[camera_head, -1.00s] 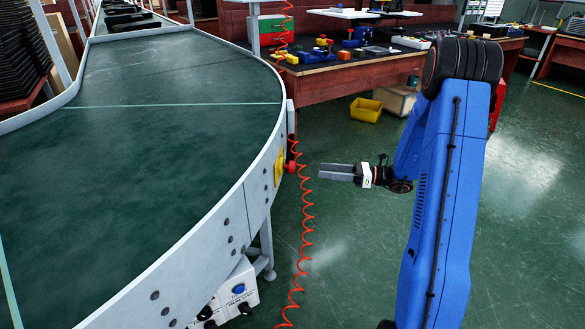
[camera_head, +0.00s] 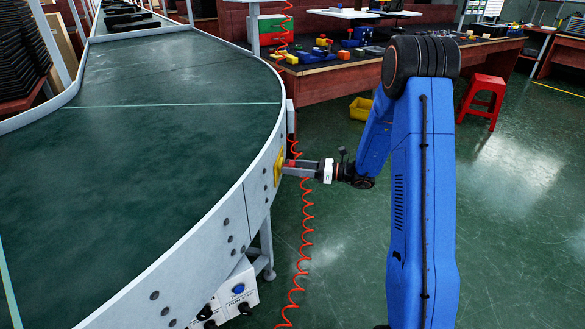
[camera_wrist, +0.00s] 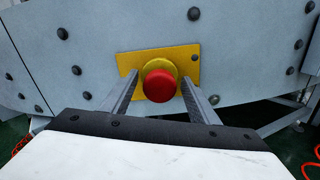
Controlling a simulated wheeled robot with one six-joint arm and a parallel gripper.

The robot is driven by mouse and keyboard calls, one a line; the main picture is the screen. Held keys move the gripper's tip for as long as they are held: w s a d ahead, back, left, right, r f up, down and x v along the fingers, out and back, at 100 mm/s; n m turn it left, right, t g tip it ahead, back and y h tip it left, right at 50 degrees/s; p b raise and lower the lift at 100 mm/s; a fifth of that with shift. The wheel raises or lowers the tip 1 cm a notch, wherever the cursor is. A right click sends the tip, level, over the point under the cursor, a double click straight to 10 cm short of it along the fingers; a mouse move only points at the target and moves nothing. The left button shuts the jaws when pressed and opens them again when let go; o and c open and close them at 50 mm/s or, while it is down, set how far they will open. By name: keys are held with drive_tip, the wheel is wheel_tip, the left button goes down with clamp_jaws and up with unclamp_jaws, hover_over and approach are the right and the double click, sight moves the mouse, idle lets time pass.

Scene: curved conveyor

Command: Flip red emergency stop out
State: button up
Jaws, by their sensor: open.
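The red emergency stop (camera_wrist: 160,85) is a round red button on a yellow plate (camera_wrist: 188,54), fixed to the grey side wall of the curved conveyor. In the wrist view it sits between the two fingers of my gripper (camera_wrist: 161,88), which are open, one on each side with a gap to the button. In the head view my gripper (camera_head: 287,168) reaches the conveyor's side at the yellow plate (camera_head: 278,166). The fingers largely hide the button there. I cannot tell whether the button is pressed in or out.
The green curved conveyor (camera_head: 160,130) fills the left. A red coiled cable (camera_head: 307,220) hangs close to my gripper. A white control box (camera_head: 238,290) is below the conveyor. A workbench (camera_head: 350,75), a yellow bin (camera_head: 361,108) and a red stool (camera_head: 484,97) stand behind.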

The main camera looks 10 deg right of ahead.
drive_tip(key=shift+c, duration=0.6)
clamp_jaws()
drive_tip(key=shift+v, duration=0.85)
drive_tip(key=shift+o, duration=0.6)
unclamp_jaws()
drive_tip(key=shift+d, duration=0.15)
drive_tip(key=v, duration=1.7)
drive_tip(key=shift+d, duration=0.2)
drive_tip(key=shift+s, duration=0.1)
